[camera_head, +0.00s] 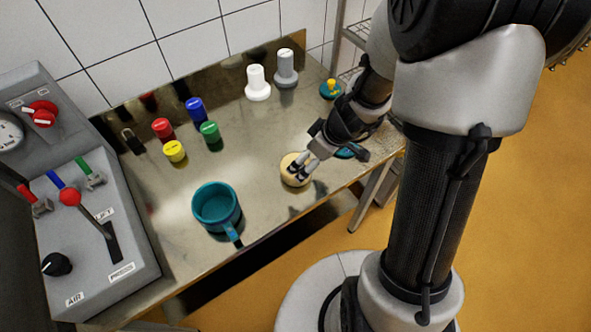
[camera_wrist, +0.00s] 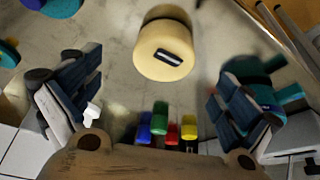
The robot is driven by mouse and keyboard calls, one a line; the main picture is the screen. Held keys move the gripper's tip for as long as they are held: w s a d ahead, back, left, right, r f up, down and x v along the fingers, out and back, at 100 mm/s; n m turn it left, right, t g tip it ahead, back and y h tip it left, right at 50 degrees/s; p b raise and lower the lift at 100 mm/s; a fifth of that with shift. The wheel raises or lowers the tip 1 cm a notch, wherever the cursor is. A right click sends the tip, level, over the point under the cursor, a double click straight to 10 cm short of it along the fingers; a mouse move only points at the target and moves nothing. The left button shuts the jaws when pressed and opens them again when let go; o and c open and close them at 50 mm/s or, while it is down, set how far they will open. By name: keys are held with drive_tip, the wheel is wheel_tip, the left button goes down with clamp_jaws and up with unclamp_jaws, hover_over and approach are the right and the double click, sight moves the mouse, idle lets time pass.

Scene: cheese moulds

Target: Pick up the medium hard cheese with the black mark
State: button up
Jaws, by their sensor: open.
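The cheese (camera_head: 291,163) is a short cream-coloured cylinder on the metal table near its front edge, partly hidden by my gripper in the head view. In the wrist view the cheese (camera_wrist: 160,68) stands ahead, at the upper middle, with a dark bar-shaped mark (camera_wrist: 175,57) on its face. My gripper (camera_head: 303,168) reaches down over it from the right. In the wrist view my gripper (camera_wrist: 155,88) has its two fingers wide apart with nothing between them. The cheese lies just beyond them; I cannot tell whether a finger touches it.
A teal pot (camera_head: 216,218) stands left of the cheese. Red, blue, green and yellow capped pieces (camera_head: 174,151) stand behind it. White (camera_head: 257,85) and grey moulds are at the back. A teal piece with a yellow top (camera_head: 330,89) is at the right. A control box (camera_head: 90,230) borders the left.

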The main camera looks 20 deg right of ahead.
drive_tip(key=b+x, duration=0.1)
drive_tip(key=x, duration=0.2)
drive_tip(key=shift+w+f, duration=0.15)
drive_tip(key=shift+f, duration=0.1)
drive_tip(key=shift+a+b+x, duration=0.2)
drive_tip(key=shift+b+x, duration=0.1)
drive_tip(key=shift+x, duration=0.55)
drive_tip(key=shift+a+b+x, duration=0.2)
drive_tip(key=shift+b+x, duration=0.1)
drive_tip(key=shift+x, duration=0.6)
drive_tip(key=shift+a+b+x, duration=0.2)
drive_tip(key=shift+b+x, duration=0.1)
drive_tip(key=shift+x, duration=0.55)
drive_tip(key=shift+w+r, duration=0.1)
drive_tip(key=shift+r, duration=0.05)
drive_tip(key=shift+c, duration=0.2)
drive_tip(key=c, duration=1.1)
